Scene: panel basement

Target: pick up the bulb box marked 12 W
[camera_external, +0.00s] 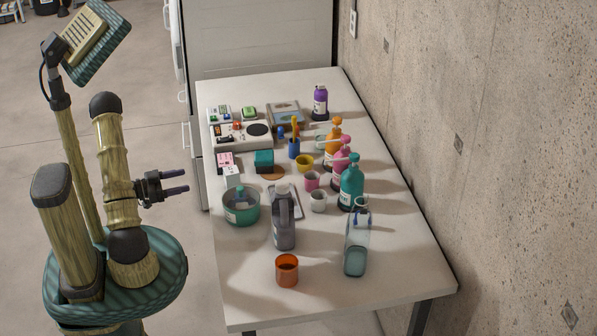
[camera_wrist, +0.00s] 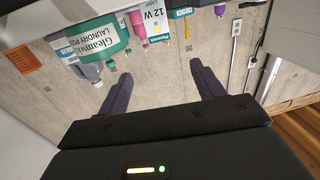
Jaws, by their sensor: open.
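The bulb box marked 12 W (camera_wrist: 153,22) shows in the wrist view at the top, right of the teal laundry-pod tub (camera_wrist: 101,37). It is white with large dark print and a teal end. In the external view, a small white box (camera_external: 232,177) just behind the tub (camera_external: 241,211) seems to be it; its print is too small to read there. My gripper (camera_external: 184,181) is open and empty, left of the table and apart from everything on it. Its two fingers also show in the wrist view (camera_wrist: 160,85), with the box ahead of them.
A pink-and-white box (camera_external: 224,160) and a teal box (camera_external: 264,160) lie near the white box. A grey bottle (camera_external: 283,220) stands in front, right of the tub. Pump bottles (camera_external: 351,185) line the wall side. The table's front left corner (camera_external: 242,310) is clear.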

